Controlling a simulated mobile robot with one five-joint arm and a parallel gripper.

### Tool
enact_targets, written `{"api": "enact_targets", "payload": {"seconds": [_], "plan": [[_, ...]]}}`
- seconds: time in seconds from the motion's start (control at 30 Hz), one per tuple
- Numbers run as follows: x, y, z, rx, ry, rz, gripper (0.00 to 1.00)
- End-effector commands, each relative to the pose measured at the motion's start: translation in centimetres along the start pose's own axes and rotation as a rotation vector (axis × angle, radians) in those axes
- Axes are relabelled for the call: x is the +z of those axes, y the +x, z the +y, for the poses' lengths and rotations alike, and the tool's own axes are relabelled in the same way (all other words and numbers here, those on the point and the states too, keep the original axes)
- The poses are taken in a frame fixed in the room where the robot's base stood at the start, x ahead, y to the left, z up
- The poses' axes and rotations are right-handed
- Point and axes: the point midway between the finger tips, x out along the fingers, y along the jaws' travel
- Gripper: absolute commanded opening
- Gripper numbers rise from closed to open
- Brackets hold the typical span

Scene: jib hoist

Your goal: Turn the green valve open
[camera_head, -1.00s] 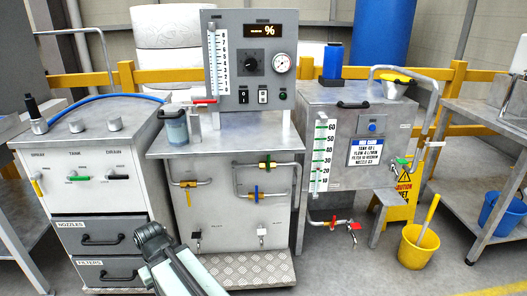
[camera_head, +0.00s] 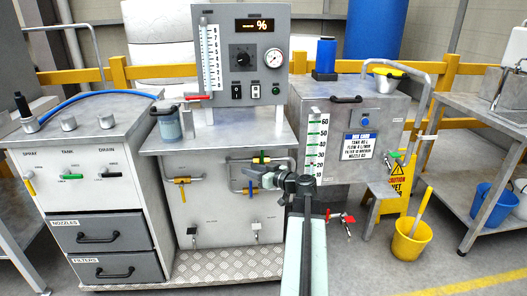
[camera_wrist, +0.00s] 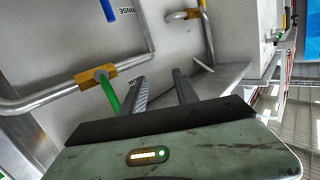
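The green valve (camera_head: 262,157) is on the upper pipe at the right of the middle cabinet's front. In the wrist view, its green lever (camera_wrist: 110,95) stands out from a brass body (camera_wrist: 96,75). My gripper (camera_head: 258,176) is in front of the cabinet, just below the green valve in the head view. In the wrist view, my gripper (camera_wrist: 160,77) is open with nothing between its fingers. The green lever is just left of the left finger, outside the gap. Whether finger and lever touch is unclear. The lever's lower end is near my gripper's dark edge.
A blue-handled valve (camera_wrist: 110,10) on the lower pipe is close by, partly behind my gripper in the head view. A yellow-handled valve (camera_head: 181,182) is further left. Other green levers are on the left cabinet (camera_head: 70,177) and right tank (camera_head: 395,155).

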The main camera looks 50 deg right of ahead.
Motion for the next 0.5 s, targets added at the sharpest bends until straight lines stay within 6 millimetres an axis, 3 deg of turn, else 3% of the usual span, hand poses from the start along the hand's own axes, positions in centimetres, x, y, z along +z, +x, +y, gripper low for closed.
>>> {"api": "enact_targets", "payload": {"seconds": [0.03,0.1,0.2,0.37,0.5], "plan": [[-1.2,-2.2,3.0,0.06,-0.02,0.054,0.36],[-2.4,-4.2,5.5,0.116,-0.046,0.107,0.36],[-3.1,-5.6,7.1,0.156,-0.064,0.142,0.36],[-3.3,-5.4,7.3,0.16,-0.068,0.147,0.36],[-3.6,-3.3,7.8,0.158,-0.067,0.146,0.36]]}}
